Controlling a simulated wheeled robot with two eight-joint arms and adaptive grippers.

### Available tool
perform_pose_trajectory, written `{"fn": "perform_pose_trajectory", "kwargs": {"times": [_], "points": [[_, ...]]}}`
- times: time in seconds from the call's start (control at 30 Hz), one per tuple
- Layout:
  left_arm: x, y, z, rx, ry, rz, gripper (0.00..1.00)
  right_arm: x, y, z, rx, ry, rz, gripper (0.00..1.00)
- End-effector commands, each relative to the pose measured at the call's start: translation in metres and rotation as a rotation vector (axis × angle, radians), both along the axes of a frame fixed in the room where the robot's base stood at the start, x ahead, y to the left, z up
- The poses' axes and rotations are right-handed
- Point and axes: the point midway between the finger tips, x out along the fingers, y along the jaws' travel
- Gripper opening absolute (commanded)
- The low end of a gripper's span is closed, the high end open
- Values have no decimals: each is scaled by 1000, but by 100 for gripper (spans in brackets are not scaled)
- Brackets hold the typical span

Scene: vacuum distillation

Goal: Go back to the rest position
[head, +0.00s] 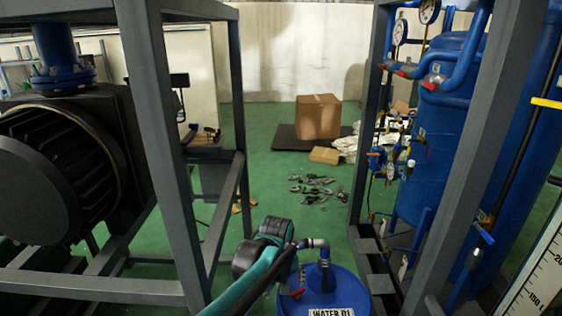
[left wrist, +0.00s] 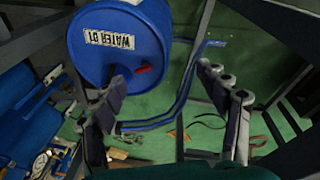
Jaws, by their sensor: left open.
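My left arm, teal and black, reaches in from the bottom of the head view and ends beside the blue barrel labelled WATER 01 (head: 345,292). Its fingers are not clear there. In the left wrist view my left gripper (left wrist: 168,95) is open, with two dark fingers spread apart and nothing between them. The barrel (left wrist: 130,50) shows just beyond the left finger, with a red valve handle (left wrist: 143,70) on it. I cannot tell whether finger and barrel touch. My right gripper is not in view.
Grey frame posts (head: 165,130) stand left, around a large black machine (head: 50,170). Another frame (head: 470,170) with blue tanks (head: 440,150) and gauges stands right. The floor between the frames is mostly free.

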Motion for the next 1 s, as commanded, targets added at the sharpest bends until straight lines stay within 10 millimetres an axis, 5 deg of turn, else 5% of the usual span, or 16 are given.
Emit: {"fn": "perform_pose_trajectory", "kwargs": {"times": [0.2, 0.5, 0.7, 1.0], "points": [[-58, 74, 47, 15, -134, -92, 74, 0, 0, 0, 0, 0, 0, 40], [-150, 149, 57, 98, -319, -220, 74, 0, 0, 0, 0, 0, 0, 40], [-193, 176, 42, 168, -407, -283, 74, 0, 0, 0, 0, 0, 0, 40], [-208, 185, 32, 204, -443, -312, 74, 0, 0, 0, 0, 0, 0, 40]]}}
